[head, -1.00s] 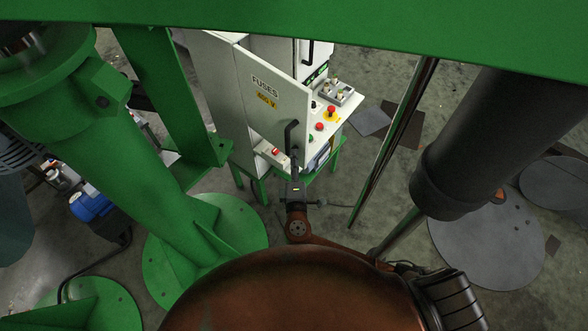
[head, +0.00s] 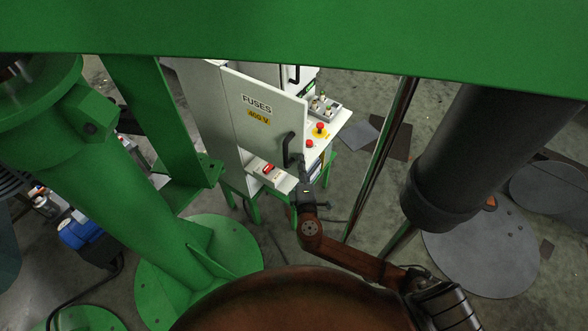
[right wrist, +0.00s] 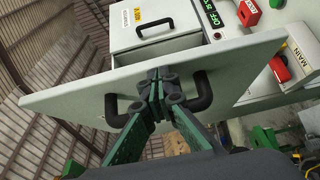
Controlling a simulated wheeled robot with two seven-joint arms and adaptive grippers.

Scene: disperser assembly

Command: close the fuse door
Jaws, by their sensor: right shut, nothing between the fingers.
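The fuse door (head: 240,123) is a white panel marked FUSES 400 V on the front of the grey-white cabinet (head: 203,95). It stands partly open, and its free edge is on the right. The door also shows in the right wrist view (right wrist: 75,98), tilted, with its black handle (right wrist: 200,92). The handle shows in the head view too (head: 287,150). My right gripper (head: 302,166) is shut and empty, with its fingertips at the handle. In the right wrist view the shut fingertips (right wrist: 164,88) cover the handle's middle; I cannot tell whether they touch it. My left gripper is out of view.
A control panel with red buttons (head: 309,143) sits right of the door. A green column (head: 150,190) stands at left, and a green beam (head: 300,35) crosses the top. A dark cylinder (head: 480,150) is at right.

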